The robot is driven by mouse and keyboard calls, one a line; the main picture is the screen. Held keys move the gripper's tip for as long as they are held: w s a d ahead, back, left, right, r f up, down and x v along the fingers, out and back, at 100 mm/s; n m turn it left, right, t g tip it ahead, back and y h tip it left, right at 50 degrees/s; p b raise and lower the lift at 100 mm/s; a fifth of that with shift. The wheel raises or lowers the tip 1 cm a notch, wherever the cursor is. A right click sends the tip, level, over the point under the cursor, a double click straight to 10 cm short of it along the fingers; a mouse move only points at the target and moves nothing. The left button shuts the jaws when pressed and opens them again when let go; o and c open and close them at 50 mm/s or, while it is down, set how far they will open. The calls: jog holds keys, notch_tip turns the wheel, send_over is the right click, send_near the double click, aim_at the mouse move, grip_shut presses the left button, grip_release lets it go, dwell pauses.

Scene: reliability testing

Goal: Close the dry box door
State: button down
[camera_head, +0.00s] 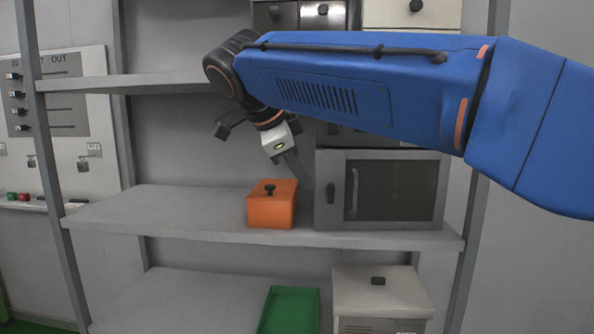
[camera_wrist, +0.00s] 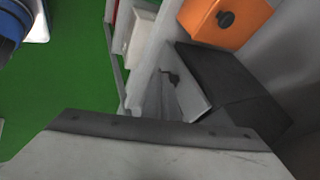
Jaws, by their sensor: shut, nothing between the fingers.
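The dry box (camera_head: 447,195) is a grey cabinet with a dark window on the right of the middle shelf. Its door (camera_head: 390,190) faces front and looks flush or nearly flush with the frame; I cannot tell whether a small gap remains. A pale vertical handle and a dark latch show at the left of the window. My gripper (camera_head: 304,183) is shut and empty, pointing down just left of the box front.
An orange box (camera_head: 270,213) with a dark knob stands left of the dry box; it also shows in the wrist view (camera_wrist: 225,22). A green bin (camera_head: 290,310) and a pale lidded box (camera_head: 378,292) are below. The middle shelf's left (camera_head: 150,212) is clear.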

jog(key=shift+w+d+f, duration=0.35)
jog(key=shift+w+f, duration=0.55)
jog(key=shift+w, duration=0.3)
jog(key=shift+w+d+f, duration=0.4)
jog(key=shift+w+f, duration=0.5)
jog(key=shift+w, duration=0.35)
jog(key=shift+w+d+f, duration=0.35)
jog(key=shift+w+f, duration=0.55)
jog(key=shift+w, duration=0.3)
jog(key=w, duration=0.1)
jog(key=w+m, duration=0.1)
jog(key=w, duration=0.1)
jog(key=shift+w+a+r+g+h, duration=0.15)
jog(key=shift+w+g+h, duration=0.05)
jog(key=shift+g+h, duration=0.1)
jog(key=shift+s, duration=0.1)
